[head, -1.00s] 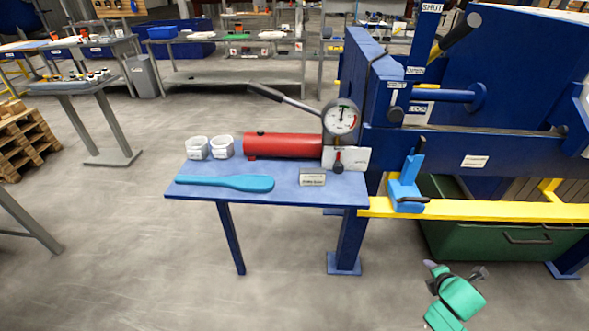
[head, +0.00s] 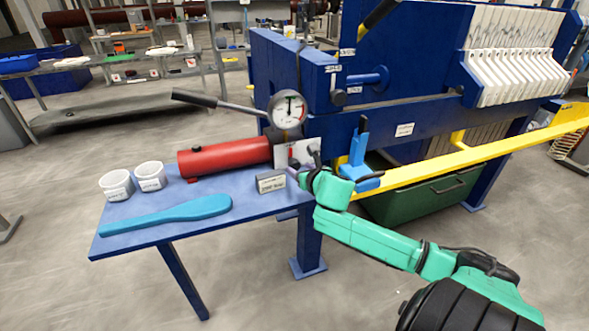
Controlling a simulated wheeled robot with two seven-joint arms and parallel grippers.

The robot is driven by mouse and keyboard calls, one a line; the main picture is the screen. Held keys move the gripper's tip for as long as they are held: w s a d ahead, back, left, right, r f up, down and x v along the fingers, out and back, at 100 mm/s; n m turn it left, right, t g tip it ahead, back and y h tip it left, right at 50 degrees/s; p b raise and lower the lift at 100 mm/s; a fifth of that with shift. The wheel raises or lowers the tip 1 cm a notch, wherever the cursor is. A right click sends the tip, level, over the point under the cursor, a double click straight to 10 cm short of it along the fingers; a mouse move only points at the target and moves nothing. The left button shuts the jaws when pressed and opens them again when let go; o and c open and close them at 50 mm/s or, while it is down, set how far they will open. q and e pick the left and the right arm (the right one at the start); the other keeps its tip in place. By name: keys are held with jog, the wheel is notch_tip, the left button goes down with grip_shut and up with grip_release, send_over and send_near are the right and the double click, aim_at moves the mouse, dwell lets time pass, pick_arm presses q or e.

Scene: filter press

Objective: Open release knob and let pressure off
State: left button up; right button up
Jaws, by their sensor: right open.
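The release knob (head: 294,163) is a small dark knob at the white plate (head: 283,153) below the round pressure gauge (head: 287,109). It is partly hidden by my right gripper (head: 307,165), so its setting cannot be read. The gauge needle points roughly upward. The gauge sits at the right end of the red pump cylinder (head: 222,157), whose lever (head: 208,101) slopes up to the left. My right gripper is open, close to the right of the knob. Whether it touches the knob I cannot tell. My left gripper is not in view.
The blue table (head: 180,232) holds two white cups (head: 117,185), a light-blue paddle (head: 168,214) and a small label block (head: 271,182). A light-blue bracket (head: 359,160) stands on the yellow rail (head: 440,167) beside my right arm. The blue press frame rises behind.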

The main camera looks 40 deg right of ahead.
aim_at(296, 166)
jog(key=x, duration=0.3)
jog(key=shift+w+d+f, duration=0.1)
jog(key=shift+w+d, duration=0.15)
jog(key=shift+w, duration=0.1)
jog(key=shift+w+f, duration=0.15)
jog(key=shift+w, duration=0.1)
grip_shut()
